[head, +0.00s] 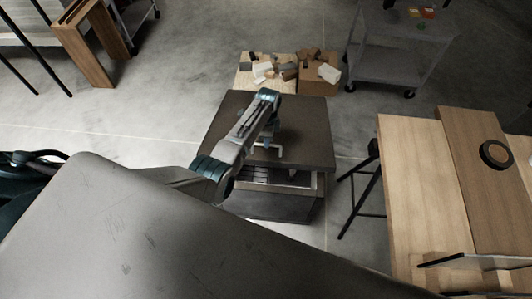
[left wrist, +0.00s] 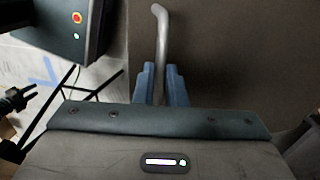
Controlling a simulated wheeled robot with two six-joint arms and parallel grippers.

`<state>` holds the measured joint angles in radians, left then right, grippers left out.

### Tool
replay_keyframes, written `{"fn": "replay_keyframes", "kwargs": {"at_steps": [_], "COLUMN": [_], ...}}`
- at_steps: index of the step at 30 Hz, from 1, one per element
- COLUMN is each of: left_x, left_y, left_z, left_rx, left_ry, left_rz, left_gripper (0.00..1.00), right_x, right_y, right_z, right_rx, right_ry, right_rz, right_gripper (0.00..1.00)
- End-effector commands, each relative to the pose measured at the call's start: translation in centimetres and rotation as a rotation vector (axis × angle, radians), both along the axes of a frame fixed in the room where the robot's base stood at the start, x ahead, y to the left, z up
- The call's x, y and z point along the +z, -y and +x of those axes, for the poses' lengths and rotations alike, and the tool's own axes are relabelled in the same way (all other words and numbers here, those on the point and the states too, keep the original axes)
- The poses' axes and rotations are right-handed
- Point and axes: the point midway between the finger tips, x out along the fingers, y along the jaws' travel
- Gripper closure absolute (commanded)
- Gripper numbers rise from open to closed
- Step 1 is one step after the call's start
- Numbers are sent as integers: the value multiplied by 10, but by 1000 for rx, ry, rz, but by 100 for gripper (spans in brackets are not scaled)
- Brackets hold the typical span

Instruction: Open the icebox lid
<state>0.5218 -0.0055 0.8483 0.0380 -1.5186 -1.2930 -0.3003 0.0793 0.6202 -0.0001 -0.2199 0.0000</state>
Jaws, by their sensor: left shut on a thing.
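The icebox lid (head: 302,125) is a dark grey-brown panel in the middle of the head view. Below its near edge a gap shows pale metal parts of the icebox (head: 265,207), so the lid looks raised at the front. My left gripper (head: 266,144) is over the lid's near part, at a pale metal handle (head: 279,152). In the left wrist view, the blue fingers of my left gripper (left wrist: 161,84) are shut on the curved handle bar (left wrist: 160,38), with the lid's dark face (left wrist: 225,60) behind. My right gripper does not show.
Beyond the lid stands a surface (head: 252,83) with small blocks, beside a brown box (head: 318,88). A grey cart (head: 398,55) stands at the back right. A wooden table (head: 415,190) and a black-legged stool (head: 361,190) are at the right.

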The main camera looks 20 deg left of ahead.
Motion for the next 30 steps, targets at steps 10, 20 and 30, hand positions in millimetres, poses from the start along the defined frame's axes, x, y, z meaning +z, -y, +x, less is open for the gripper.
{"fn": "replay_keyframes", "kwargs": {"at_steps": [10, 20, 30], "left_x": [77, 114, 123], "left_y": [-15, -24, -26], "left_z": [51, 81, 88], "left_rx": [1, 1, 1], "left_ry": [-137, -132, -130], "left_rz": [-40, -39, -38], "left_gripper": [100, 100, 100], "right_x": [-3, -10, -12], "right_y": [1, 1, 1], "right_z": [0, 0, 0], "right_rx": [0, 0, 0], "right_ry": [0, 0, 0], "right_rz": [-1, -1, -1], "right_gripper": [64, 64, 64]}}
